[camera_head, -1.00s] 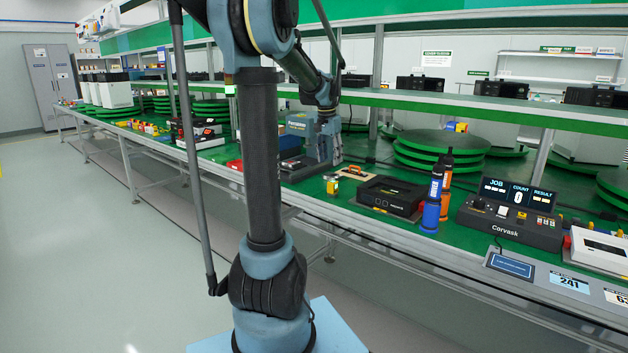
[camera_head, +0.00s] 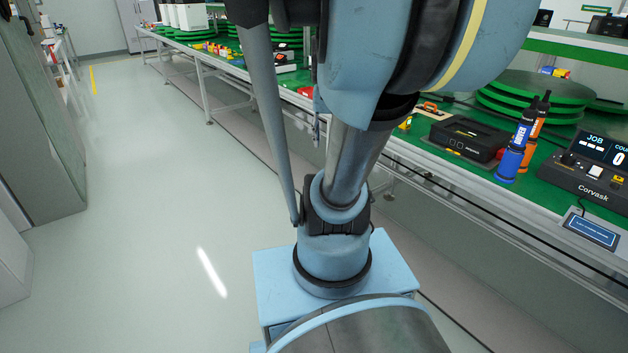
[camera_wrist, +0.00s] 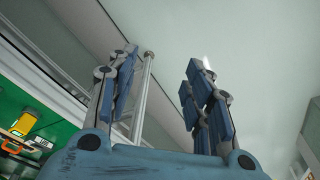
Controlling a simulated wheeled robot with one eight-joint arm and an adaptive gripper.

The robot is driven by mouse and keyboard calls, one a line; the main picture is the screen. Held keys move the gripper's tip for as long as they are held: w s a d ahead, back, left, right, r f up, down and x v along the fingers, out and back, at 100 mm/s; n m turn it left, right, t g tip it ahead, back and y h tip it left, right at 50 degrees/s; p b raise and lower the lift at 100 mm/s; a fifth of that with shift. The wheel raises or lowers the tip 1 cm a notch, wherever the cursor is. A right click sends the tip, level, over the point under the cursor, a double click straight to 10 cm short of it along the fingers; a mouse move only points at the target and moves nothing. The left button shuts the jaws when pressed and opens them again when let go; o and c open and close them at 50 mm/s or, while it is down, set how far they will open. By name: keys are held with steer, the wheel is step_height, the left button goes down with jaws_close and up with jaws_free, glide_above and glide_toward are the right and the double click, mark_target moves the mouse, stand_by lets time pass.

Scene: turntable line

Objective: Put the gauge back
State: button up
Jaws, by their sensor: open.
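I cannot pick out the gauge with certainty. A small orange-handled item on a pale board (camera_head: 432,110) lies on the green bench, left of a black box, partly hidden by my arm in the head view. A small yellow item (camera_head: 406,124) is beside it, also partly covered. In the wrist view a yellow item (camera_wrist: 24,123) and an orange item (camera_wrist: 12,147) show at the left edge, on green. My gripper (camera_wrist: 163,65) is open and empty, its fingers apart over pale floor, off to the side of the bench items. In the head view my arm mostly hides it.
The black box (camera_head: 468,138), a blue bottle (camera_head: 512,155), an orange bottle (camera_head: 532,135) and the Corvask console (camera_head: 590,180) stand along the bench. Stacked green turntables (camera_head: 535,95) are behind. The floor (camera_head: 150,200) at left is clear; grey cabinets (camera_head: 40,110) stand at far left.

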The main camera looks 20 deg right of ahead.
steer(key=s+a+f+n, duration=0.4)
steer(key=s+a+f, duration=0.2)
steer(key=s+f, duration=0.2)
steer(key=shift+s+a+f+y, duration=0.2)
steer(key=shift+s+f+y, duration=0.1)
steer(key=shift+f, duration=0.1)
stand_by(0.8)
